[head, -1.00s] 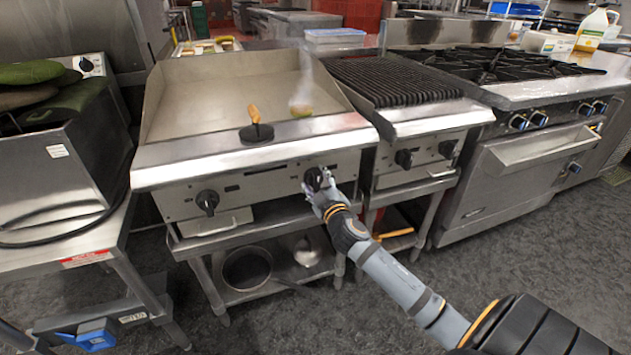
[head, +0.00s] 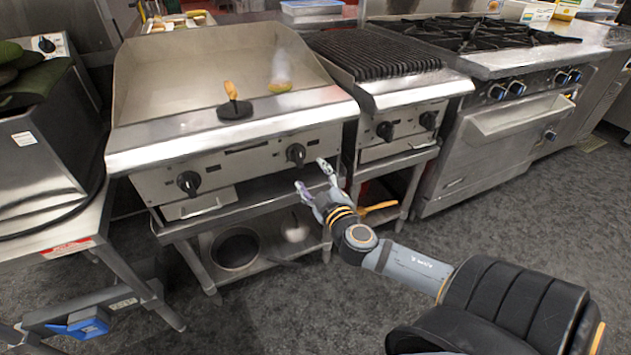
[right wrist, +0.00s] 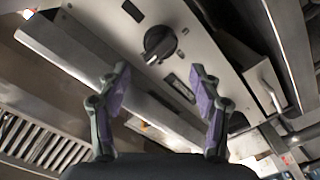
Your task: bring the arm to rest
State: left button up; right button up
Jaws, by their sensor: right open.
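My right gripper (head: 313,179) is open and empty in the head view, just below and in front of the griddle's right knob (head: 295,153). It is apart from the knob. In the right wrist view the two fingers of my right gripper (right wrist: 160,95) are spread wide with nothing between them, and a black knob (right wrist: 160,43) shows beyond them on a metal panel. My right arm reaches in from the lower right of the head view. My left gripper is not in view.
A grill (head: 375,55) and a stove (head: 490,35) stand to the right. Dark floor lies open in front.

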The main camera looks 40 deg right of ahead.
jog(key=shift+v, duration=1.1)
